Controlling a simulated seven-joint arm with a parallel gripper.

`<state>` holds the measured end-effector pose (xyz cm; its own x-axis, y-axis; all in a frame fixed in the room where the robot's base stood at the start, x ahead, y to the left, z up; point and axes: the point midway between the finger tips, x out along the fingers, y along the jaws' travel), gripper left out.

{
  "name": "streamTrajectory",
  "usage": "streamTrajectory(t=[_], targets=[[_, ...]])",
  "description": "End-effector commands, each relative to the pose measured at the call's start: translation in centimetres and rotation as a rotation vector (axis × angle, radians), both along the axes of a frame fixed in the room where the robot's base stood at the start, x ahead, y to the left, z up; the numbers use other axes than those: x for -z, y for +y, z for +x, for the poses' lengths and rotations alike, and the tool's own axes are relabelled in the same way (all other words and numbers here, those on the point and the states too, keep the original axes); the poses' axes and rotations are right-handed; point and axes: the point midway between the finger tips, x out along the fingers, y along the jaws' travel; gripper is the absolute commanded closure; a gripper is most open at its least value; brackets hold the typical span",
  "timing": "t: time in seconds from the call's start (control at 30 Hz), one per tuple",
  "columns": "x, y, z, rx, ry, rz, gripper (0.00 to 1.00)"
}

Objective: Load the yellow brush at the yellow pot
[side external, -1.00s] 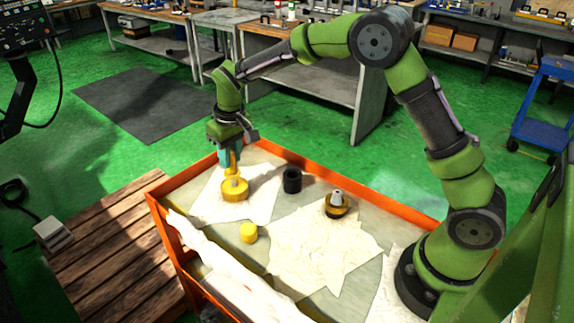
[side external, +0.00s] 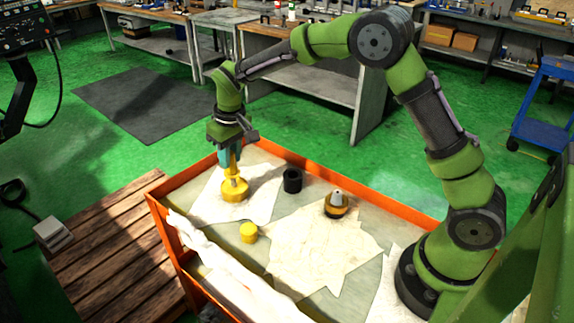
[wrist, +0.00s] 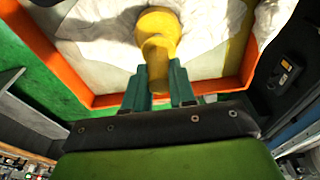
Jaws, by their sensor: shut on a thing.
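My gripper (side external: 230,164) is shut on the yellow brush (side external: 234,172), which points down over the yellow pot (side external: 235,193). In the side view the brush's lower end meets the pot's top; how far it reaches in I cannot tell. The pot stands on a white cloth near the far left corner of the orange-rimmed bench. In the wrist view, the two teal fingers (wrist: 161,85) are on either side of the yellow brush (wrist: 157,52), with the pot (wrist: 158,22) beyond it. The brush tip is hidden there.
On the orange-rimmed bench (side external: 182,243) stand a black cup (side external: 292,182), a dark-and-yellow pot with a grey cone (side external: 337,205) and a small yellow cylinder (side external: 249,232). Crumpled white cloths (side external: 320,250) cover much of the top. Bare surface shows between them.

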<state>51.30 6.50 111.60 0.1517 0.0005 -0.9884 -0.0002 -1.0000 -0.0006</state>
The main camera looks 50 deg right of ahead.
Motion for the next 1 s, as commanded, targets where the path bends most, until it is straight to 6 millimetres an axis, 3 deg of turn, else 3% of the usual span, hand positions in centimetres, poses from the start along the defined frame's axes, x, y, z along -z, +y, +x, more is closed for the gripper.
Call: streamTrajectory(t=[1.0], targets=[[-6.9,0.0,0.0,-0.001,0.001,0.000,1.00]])
